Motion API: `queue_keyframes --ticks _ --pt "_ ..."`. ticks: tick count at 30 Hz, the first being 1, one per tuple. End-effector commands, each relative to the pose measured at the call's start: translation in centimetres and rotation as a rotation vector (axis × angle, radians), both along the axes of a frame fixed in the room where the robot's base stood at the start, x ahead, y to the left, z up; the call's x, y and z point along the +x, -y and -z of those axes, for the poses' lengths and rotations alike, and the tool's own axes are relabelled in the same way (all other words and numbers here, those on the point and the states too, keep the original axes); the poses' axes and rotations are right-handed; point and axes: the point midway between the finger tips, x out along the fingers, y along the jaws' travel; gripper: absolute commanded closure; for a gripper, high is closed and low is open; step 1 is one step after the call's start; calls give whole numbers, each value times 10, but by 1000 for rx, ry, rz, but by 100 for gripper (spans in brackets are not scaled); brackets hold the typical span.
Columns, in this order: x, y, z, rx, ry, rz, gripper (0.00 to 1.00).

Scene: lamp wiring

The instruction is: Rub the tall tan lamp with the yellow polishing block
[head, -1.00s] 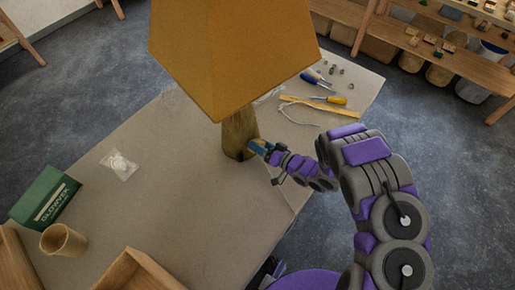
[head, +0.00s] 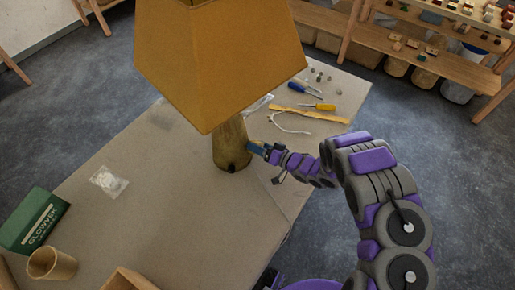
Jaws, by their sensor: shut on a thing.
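The tall tan lamp stands upright on the table, with a wide orange-tan shade (head: 215,65) over a brown tapered body (head: 231,150). A dark spot shows low on the body. My gripper (head: 260,149) is at the right side of the body, below the shade. It is shut on a small block (head: 254,147), taken as the polishing block, mostly hidden by the jaws; bluish and yellowish colours show there. The block is at the body's right edge; whether it touches cannot be told.
The table (head: 150,220) also holds a green box (head: 35,220), a tan cup (head: 52,264), a clear bag (head: 108,181) and a wooden tray (head: 128,280).

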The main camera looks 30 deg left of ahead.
Motion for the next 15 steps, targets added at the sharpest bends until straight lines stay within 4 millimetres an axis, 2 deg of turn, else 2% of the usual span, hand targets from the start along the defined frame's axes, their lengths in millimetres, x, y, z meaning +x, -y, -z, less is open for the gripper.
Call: queue_keyframes --ticks 7,15 --pt "0 5 -1 1 0 1 57" --pt "-2 29 -4 1 1 2 57"
